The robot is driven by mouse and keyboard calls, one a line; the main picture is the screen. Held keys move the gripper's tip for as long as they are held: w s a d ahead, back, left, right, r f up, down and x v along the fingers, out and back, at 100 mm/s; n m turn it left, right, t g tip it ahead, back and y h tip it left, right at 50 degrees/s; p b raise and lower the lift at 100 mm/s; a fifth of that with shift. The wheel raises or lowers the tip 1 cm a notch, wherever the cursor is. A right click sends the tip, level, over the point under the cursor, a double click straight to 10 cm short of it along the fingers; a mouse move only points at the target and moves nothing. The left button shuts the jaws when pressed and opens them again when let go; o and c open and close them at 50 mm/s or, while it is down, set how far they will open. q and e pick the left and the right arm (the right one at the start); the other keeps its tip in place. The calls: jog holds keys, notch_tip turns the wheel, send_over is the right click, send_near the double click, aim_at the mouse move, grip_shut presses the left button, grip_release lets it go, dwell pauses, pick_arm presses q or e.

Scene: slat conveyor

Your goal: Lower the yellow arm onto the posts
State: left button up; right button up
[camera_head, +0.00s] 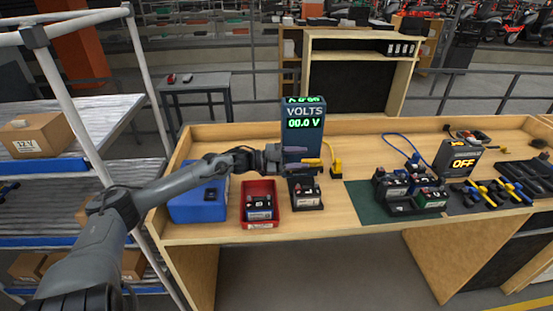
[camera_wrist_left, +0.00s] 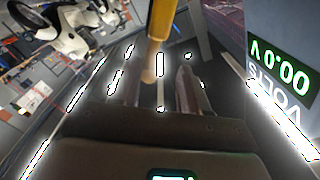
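My left gripper (camera_head: 312,164) is at the front of the voltmeter (camera_head: 302,138), above a small battery (camera_head: 306,191) in a dark holder. The yellow arm (camera_head: 313,162) shows as a thin strip at the gripper's fingers, above the battery. In the left wrist view the yellow arm (camera_wrist_left: 160,36) reaches in from the top, and its pale tip lies between the two fingers of the left gripper (camera_wrist_left: 160,80). A gap shows beside the right-hand finger, so the fingers are apart. The battery's posts are partly hidden under the gripper. My right gripper is not in view.
A red bin (camera_head: 259,222) with a battery and a blue box (camera_head: 198,205) stand left of the holder. A yellow plug-like part (camera_head: 336,168) with a cable is to the right. Several batteries (camera_head: 410,192) sit on a green mat (camera_head: 372,212). Bare wood lies between.

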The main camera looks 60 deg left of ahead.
pick_arm(q)
jog(key=p+v, duration=0.1)
jog(key=v, duration=0.6)
jog(key=shift+s+p, duration=0.3)
jog(key=shift+s, duration=0.05)
jog(key=shift+a, duration=0.1)
